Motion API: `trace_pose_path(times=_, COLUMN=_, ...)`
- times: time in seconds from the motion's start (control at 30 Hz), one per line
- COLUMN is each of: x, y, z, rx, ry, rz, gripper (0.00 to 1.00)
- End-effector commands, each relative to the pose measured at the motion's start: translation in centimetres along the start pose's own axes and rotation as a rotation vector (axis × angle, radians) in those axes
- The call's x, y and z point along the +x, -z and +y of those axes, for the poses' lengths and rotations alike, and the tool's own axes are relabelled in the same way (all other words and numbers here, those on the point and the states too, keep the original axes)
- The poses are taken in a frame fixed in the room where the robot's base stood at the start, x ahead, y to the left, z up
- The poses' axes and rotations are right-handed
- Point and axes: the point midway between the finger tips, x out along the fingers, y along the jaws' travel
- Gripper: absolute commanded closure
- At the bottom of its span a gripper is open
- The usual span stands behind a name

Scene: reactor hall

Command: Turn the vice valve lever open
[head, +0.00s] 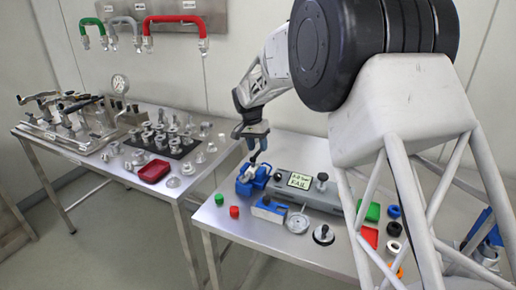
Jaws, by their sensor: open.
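A blue vice (251,182) stands at the back left of the right-hand steel table, with a valve clamped in it. The valve's lever (256,159) looks like a small dark piece at the top of the vice. It is too small to tell its angle. My gripper (256,150) points down from above, directly over the vice, with its jaws open. The fingertips are very close to the lever and partly cover it. I cannot tell whether they touch it.
A grey box with a "FAIL" display (300,181) stands right of the vice. The left table (100,165) holds many metal fittings and a red tray (154,171).

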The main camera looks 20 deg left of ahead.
Motion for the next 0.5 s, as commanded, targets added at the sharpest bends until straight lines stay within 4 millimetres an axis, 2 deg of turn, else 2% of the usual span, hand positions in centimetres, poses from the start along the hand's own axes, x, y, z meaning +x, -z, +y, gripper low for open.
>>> trace_pose_path(times=0.5, x=-6.0, y=0.0, z=0.0, rx=0.0, ry=0.0, rz=0.0, gripper=0.59)
